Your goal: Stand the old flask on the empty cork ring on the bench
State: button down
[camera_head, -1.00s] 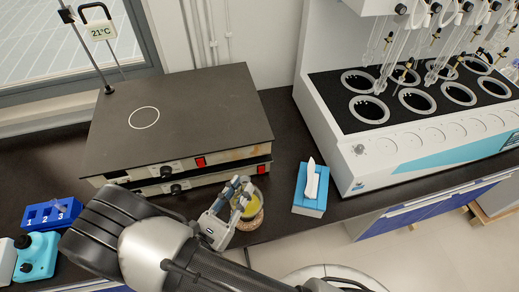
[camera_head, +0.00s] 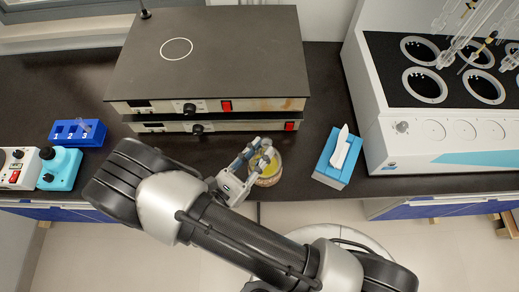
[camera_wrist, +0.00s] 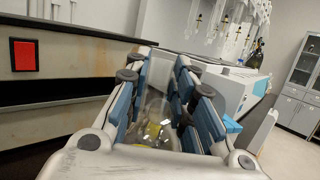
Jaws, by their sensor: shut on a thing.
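The old flask (camera_head: 271,169), clear glass with yellow liquid in it, is at the front of the bench, right of my gripper. Its base is at a cork ring (camera_head: 265,183), of which only the lower edge shows; I cannot tell whether it rests fully on it. My gripper (camera_head: 262,150) reaches in from the left and is shut on the flask's upper part. In the wrist view the flask (camera_wrist: 154,130) shows between the two blue-padded fingers, with yellow liquid below; the fingers hide much of the neck.
Stacked hotplates (camera_head: 210,60) stand just behind the flask. A blue tissue box (camera_head: 337,160) is to its right, and a white multi-position distiller (camera_head: 430,150) farther right. A blue numbered rack (camera_head: 78,133) and a teal device (camera_head: 60,168) are at left. The bench's front edge is close.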

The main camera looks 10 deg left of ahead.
jog(key=shift+f+b, duration=0.4)
jog(key=shift+f, duration=0.25)
dwell(0.7)
jog(key=c, duration=1.3)
grip_release()
jog(key=v, duration=1.2)
